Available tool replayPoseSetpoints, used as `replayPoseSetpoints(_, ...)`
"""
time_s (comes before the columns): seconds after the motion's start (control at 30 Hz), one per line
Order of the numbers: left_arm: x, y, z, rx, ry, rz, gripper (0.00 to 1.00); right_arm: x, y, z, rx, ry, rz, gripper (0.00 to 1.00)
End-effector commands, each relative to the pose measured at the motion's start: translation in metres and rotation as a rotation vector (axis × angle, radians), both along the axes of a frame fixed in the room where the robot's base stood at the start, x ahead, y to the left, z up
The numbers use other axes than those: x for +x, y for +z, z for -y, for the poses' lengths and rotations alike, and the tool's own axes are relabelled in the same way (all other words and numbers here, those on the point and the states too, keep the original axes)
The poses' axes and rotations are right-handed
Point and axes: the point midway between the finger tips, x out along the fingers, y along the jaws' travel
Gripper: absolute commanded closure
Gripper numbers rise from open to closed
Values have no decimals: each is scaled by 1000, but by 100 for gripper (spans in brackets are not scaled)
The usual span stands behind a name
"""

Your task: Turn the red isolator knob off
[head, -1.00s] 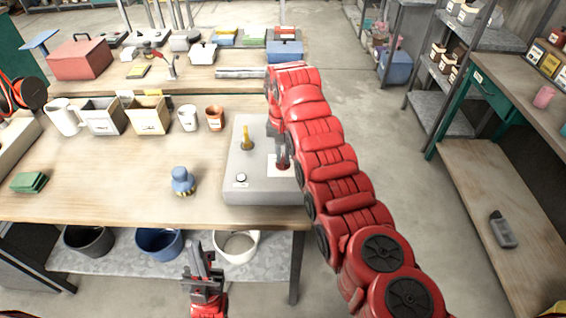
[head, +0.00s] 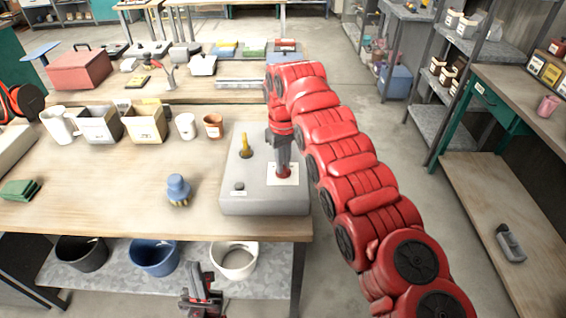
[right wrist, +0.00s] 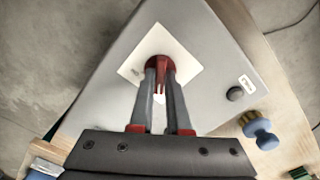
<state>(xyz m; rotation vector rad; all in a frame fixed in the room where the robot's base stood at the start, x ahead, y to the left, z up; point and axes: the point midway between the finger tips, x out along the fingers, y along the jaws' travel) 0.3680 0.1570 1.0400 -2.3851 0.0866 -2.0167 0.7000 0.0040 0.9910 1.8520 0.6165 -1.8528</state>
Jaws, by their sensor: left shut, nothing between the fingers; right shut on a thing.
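The red isolator knob (right wrist: 159,66) sits on a white square plate (right wrist: 183,53) on the sloped grey control box (head: 262,200). My right gripper (right wrist: 160,88) is shut on the knob, one finger on each side, with the fingers pointing down at the plate. In the head view the right gripper (head: 283,168) hides most of the knob. The box also carries a yellow lever (head: 245,146) and a small black button (head: 239,186). My left gripper (head: 202,296) is shut and empty, low in front of the bench, away from the box.
A blue knobbed object (head: 178,190) stands on the bench left of the box. Cups and small bins, such as a tan bin (head: 145,122), line the bench's back. Several buckets sit on the shelf below.

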Motion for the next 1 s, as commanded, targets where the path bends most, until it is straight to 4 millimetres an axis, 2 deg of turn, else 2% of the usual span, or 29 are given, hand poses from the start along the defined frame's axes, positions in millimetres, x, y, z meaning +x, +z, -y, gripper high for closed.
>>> replayPoseSetpoints(0.27,0,1,0,0,0,0,100,0,0,0,1,65,1,100)
replayPoseSetpoints(0.7,0,1,0,0,0,0,100,0,0,0,1,72,1,100)
replayPoseSetpoints(0.73,0,1,0,0,0,0,100,0,0,0,1,72,1,80)
replayPoseSetpoints(0.87,0,1,0,0,0,0,100,0,0,0,1,72,1,56)
replayPoseSetpoints(1.0,0,1,0,0,0,0,100,0,0,0,0,71,0,55)
